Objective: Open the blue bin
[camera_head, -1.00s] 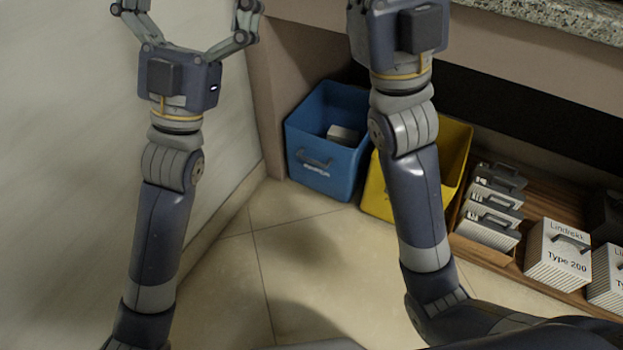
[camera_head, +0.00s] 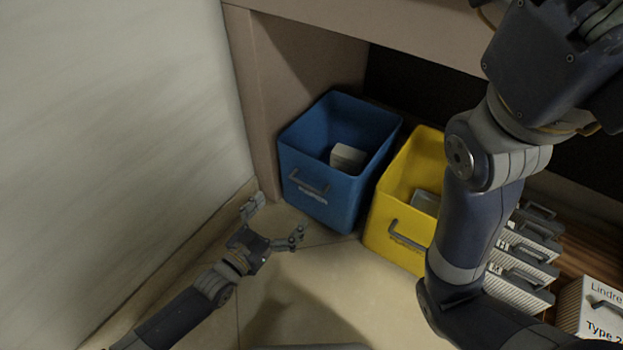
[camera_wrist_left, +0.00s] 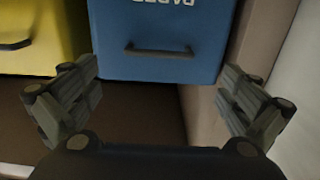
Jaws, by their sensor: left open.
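The blue bin (camera_head: 335,204) stands on the floor under the counter, with an open top and a small pale box (camera_head: 347,157) inside. A grey handle (camera_head: 309,183) is on its front face. My left gripper (camera_head: 280,213) is open and empty, low in front of the bin and apart from the handle. In the left wrist view the bin (camera_wrist_left: 165,66) appears upside down, and its dark handle (camera_wrist_left: 158,51) lies between the open fingers. My right gripper (camera_head: 555,65) is at the top right; its fingers are mostly cut off.
A yellow bin (camera_head: 395,228) stands just right of the blue one. Grey and white cases (camera_head: 520,265) stand on a wooden board further right. A pale wall (camera_head: 120,130) and the counter's side panel (camera_head: 255,105) bound the left. Floor in front of the bins is clear.

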